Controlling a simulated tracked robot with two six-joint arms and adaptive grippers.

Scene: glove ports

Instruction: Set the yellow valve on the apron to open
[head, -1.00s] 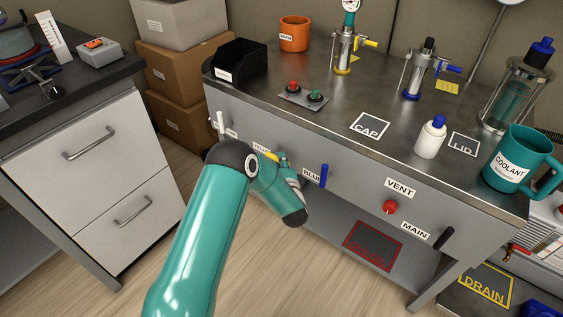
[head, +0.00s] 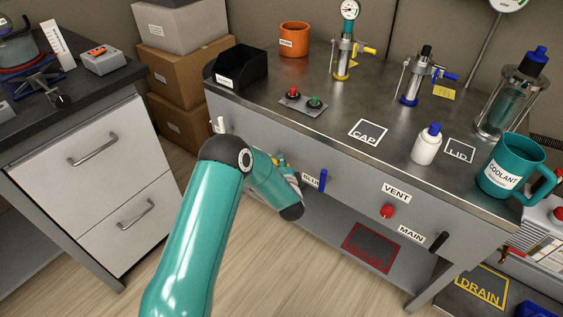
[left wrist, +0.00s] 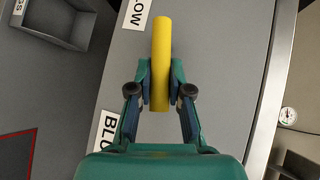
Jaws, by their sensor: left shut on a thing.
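The yellow valve handle (left wrist: 162,45) is a straight yellow bar on the grey apron (left wrist: 215,50). In the left wrist view it lies roughly along the apron's length, near parallel to the bench edge. My left gripper (left wrist: 160,88) is shut on it, one finger on each side near its lower end in that view. The handle's pivot is not clear. In the head view my left arm hides most of the gripper and valve; a bit of yellow shows beside the forearm. A partly visible label (left wrist: 135,12) ends in "LOW". My right gripper is not in view.
The blue handle (head: 323,180) stands upright just right of my left gripper. Further right on the apron are a red knob (head: 388,211) under VENT and a black handle (head: 438,242) by MAIN. A white handle (head: 221,125) is at the left. The benchtop (head: 310,130) holds several items.

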